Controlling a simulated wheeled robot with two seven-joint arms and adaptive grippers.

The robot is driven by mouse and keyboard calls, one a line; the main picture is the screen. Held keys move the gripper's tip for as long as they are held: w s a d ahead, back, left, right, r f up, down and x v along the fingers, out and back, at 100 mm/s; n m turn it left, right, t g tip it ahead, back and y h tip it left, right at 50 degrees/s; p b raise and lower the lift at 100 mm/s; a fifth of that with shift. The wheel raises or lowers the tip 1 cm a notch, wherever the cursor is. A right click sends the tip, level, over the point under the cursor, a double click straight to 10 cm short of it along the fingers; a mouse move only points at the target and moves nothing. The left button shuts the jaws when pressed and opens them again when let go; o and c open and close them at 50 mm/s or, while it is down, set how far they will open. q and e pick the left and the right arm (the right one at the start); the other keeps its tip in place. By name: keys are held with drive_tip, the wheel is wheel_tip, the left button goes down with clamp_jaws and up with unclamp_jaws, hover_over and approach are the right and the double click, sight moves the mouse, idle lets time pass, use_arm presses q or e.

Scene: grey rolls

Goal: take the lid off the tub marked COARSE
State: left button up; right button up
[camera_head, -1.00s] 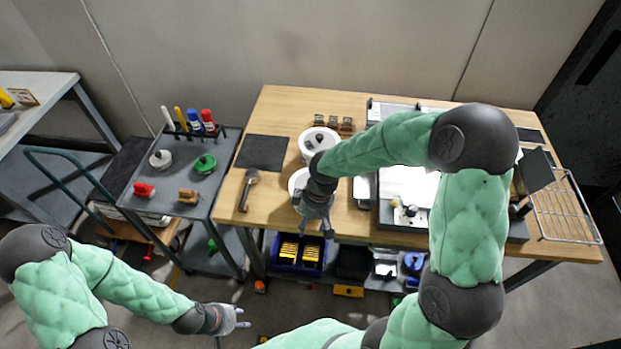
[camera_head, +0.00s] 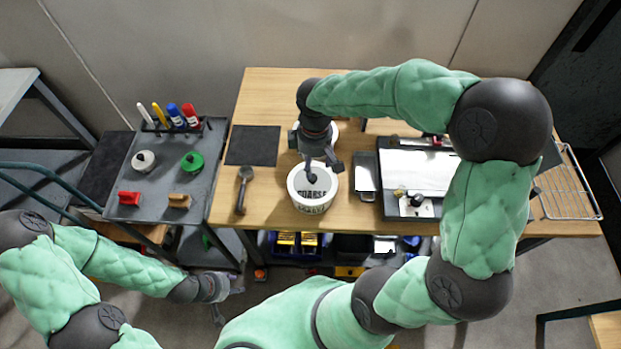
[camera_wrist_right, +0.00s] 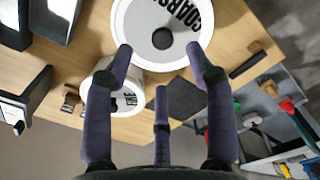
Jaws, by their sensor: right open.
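The white tub marked COARSE (camera_head: 312,200) stands on the wooden table near its front edge. Its white lid (camera_head: 300,180) is on it, with a dark round knob on top, clear in the right wrist view (camera_wrist_right: 150,18). My right gripper (camera_head: 322,163) is open and empty above the back part of this tub, pointing down. In the right wrist view its three fingers (camera_wrist_right: 163,85) are spread, with the knob beyond their tips. A second white tub (camera_wrist_right: 122,98) stands behind, partly hidden by my right arm. My left gripper (camera_head: 222,290) is low at the left, away from the table; its fingers are too small to read.
A grey tray (camera_head: 365,177) and a larger apparatus (camera_head: 418,172) stand to the right. A grey cart (camera_head: 166,172) with markers and knobbed pieces stands left of the table.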

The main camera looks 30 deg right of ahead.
sight(312, 181)
wheel_tip(312, 181, down, 2)
drive_tip(key=shift+w+f, duration=0.1)
drive_tip(key=shift+f, duration=0.15)
drive_tip(key=shift+w+a+f+b, duration=0.15)
drive_tip(key=shift+f+b, duration=1.1)
drive_tip(key=shift+f, duration=1.3)
clamp_jaws()
